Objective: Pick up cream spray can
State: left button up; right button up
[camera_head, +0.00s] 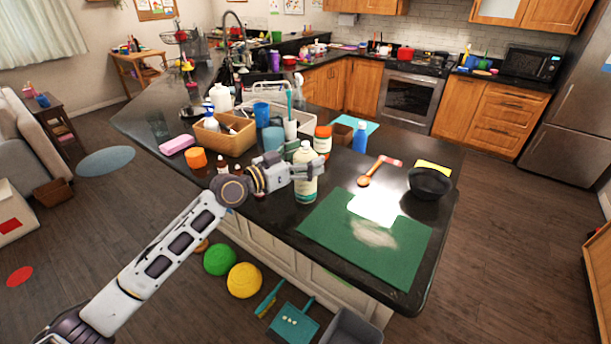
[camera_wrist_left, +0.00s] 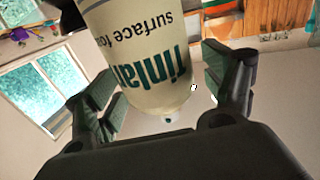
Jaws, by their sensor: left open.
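The cream spray can (camera_head: 306,190) stands upright on the dark counter, left of the green mat. In the left wrist view the can (camera_wrist_left: 150,60) shows large between the fingers, with "surface foam" lettering upside down. My left gripper (camera_head: 308,170) reaches in from the left at the can's upper half. Its fingers are open on either side of the can, with a gap visible at the right finger in the wrist view. Part of the can is hidden behind the gripper. My right gripper is not in view.
An orange-labelled jar (camera_head: 322,140) stands close behind the can, with a blue bottle (camera_head: 360,138) further right. A wooden basket (camera_head: 225,135) and an orange jar (camera_head: 196,158) are to the left. The green mat (camera_head: 335,235), wooden spoon (camera_head: 370,174) and black bowl (camera_head: 429,183) lie right.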

pick_arm(q)
jog(key=c, duration=0.7)
grip_shut()
jog(key=shift+r, duration=0.1)
